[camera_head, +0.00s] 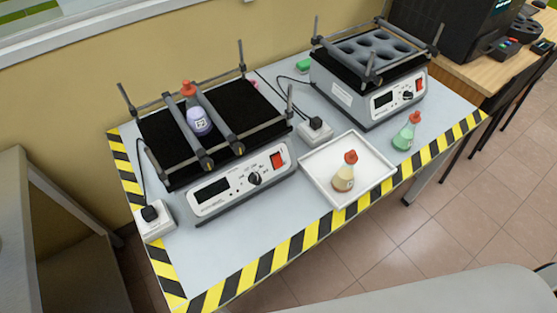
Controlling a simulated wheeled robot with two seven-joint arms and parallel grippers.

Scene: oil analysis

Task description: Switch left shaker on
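The left shaker (245,183) stands on the left part of the table, with a black platform and bars on top. Its white front panel has a dark display (212,190), a black knob (255,179) and a red switch (277,160) at the right end. The display looks dark. I cannot tell the switch's position at this size. Neither of my grippers is in view.
A second shaker (380,101) with a dark holed rack stands at the back right. A white tray (318,165) holds a flask with yellowish contents (345,174). A green flask (405,134) stands near the right edge. White sockets (155,219) sit beside the shakers. Striped tape marks the table edge.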

